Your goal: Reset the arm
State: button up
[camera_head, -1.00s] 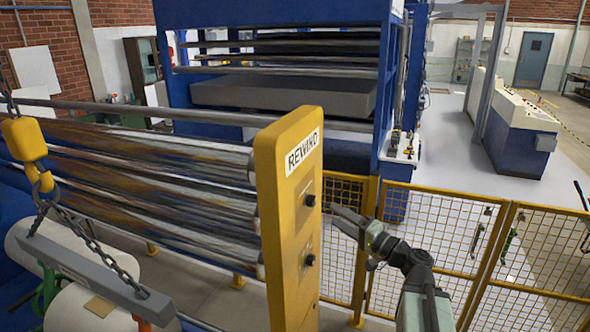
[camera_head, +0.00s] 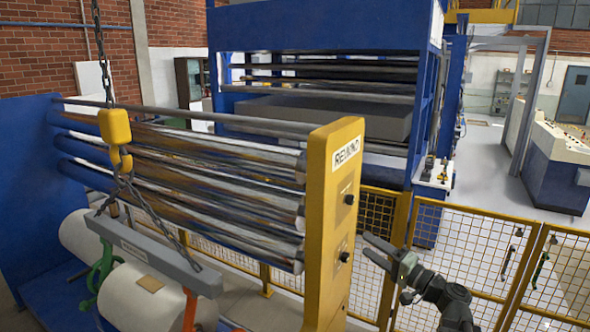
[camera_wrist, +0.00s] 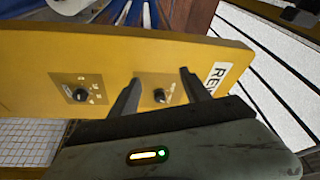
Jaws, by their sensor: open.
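My gripper (camera_head: 378,250) is open and empty in the head view, just right of the yellow REWIND panel (camera_head: 328,225). In the wrist view its two dark fingers (camera_wrist: 158,88) stand apart in front of the same yellow panel (camera_wrist: 30,70). One black knob (camera_wrist: 160,96) shows between the fingers, and another black knob (camera_wrist: 80,95) shows left of them. In the head view the upper knob (camera_head: 348,199) and lower knob (camera_head: 344,257) sit on the panel's right face. I cannot tell whether the fingers touch the panel.
A yellow mesh fence (camera_head: 470,240) runs behind and right of my arm. Shiny film rollers (camera_head: 220,185) stretch left from the panel. A yellow hoist hook (camera_head: 115,128) holds a grey beam (camera_head: 150,255) over white rolls (camera_head: 135,300). Open floor (camera_head: 485,170) lies beyond the fence.

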jog(key=s+a+f+n+g+b, duration=0.2)
jog(key=a+f+n+g+b, duration=0.15)
jog(key=a+f+b, duration=0.55)
jog(key=s+a+f+n+g+b, duration=0.2)
jog(key=a+f+g, duration=0.2)
jog(key=a+f, duration=0.7)
jog(key=s+d+f+n+g+h+b, duration=0.1)
jog(key=s+f+g+h+b, duration=0.15)
jog(key=f, duration=0.55)
jog(key=s+d+f+n+g+h+b, duration=0.1)
jog(key=s+f+h+b, duration=0.15)
jog(key=f, duration=0.65)
jog(key=s+d+f+m+g+h, duration=0.1)
jog(key=s+d+f+h, duration=0.1)
jog(key=d, duration=0.4)
jog(key=s+d+f+m+g+h, duration=0.1)
jog(key=s+d+f+g+h, duration=0.1)
jog(key=d+f+h, duration=0.3)
jog(key=s+d+h, duration=0.1)
jog(key=d, duration=0.1)
jog(key=shift+s+d, duration=0.3)
jog(key=shift+s, duration=0.05)
jog(key=shift+c, duration=0.2)
